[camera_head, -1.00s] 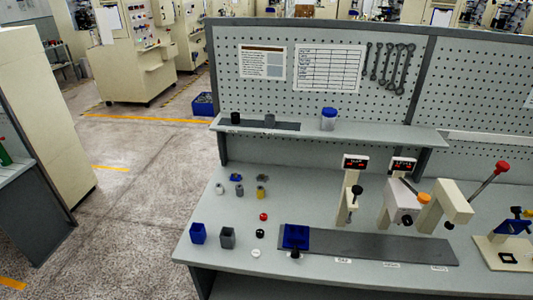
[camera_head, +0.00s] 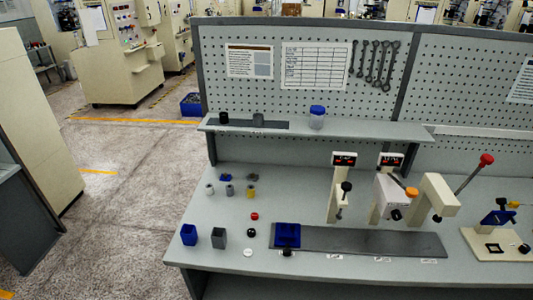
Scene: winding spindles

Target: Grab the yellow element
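A small yellow element (camera_head: 251,192) stands on the grey workbench (camera_head: 200,222), at the right end of a front row of small parts. Two small grey parts, one at the row's left end (camera_head: 209,189) and one in its middle (camera_head: 229,190), stand beside it. A blue part (camera_head: 225,177) and a grey part (camera_head: 252,177) lie just behind. Another yellow piece (camera_head: 514,205) shows on a blue fixture at the far right. Neither of my grippers is in view.
Blue (camera_head: 189,235) and grey (camera_head: 219,238) bins stand at the bench's front left. Red (camera_head: 254,216), black and white round pieces lie right of them. A dark strip carries a blue tray (camera_head: 287,235). Lever presses (camera_head: 436,197) stand to the right. A shelf (camera_head: 370,133) runs above.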

